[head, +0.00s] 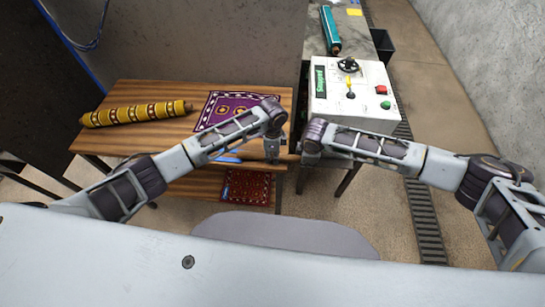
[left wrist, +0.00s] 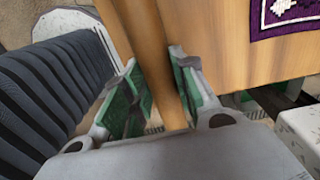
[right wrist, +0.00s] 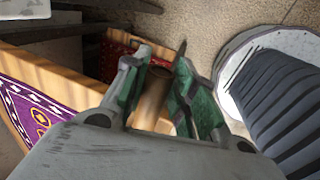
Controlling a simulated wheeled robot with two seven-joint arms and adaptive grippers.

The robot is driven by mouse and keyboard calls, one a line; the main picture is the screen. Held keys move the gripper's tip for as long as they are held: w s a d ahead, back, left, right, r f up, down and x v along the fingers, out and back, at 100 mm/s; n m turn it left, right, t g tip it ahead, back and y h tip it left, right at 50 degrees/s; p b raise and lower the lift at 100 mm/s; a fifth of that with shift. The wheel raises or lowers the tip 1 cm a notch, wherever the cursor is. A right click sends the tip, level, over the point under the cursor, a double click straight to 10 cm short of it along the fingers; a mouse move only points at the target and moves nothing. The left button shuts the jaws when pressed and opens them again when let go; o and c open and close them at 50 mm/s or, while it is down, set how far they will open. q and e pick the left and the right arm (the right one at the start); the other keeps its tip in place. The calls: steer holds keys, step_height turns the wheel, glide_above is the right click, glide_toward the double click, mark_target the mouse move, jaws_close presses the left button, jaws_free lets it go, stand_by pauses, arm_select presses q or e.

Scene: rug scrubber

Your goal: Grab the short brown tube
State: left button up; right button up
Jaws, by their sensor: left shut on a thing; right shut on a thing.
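The short brown tube (left wrist: 150,60) runs lengthwise between the green-padded fingers of my left gripper (left wrist: 156,72) in the left wrist view. The tube is mostly hidden there by my arms, and my right gripper's fingers are hard to make out.
A yellow patterned roll (head: 135,113) and a purple rug (head: 232,108) lie on the table. A red rug (head: 247,187) lies lower down. A white control box (head: 350,98) stands right, with a teal roll (head: 330,30) behind it.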

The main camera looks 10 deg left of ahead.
mark_target(272, 155)
arm_select(q)
steer(key=shift+r, duration=0.2)
arm_select(e)
steer(key=shift+r, duration=0.2)
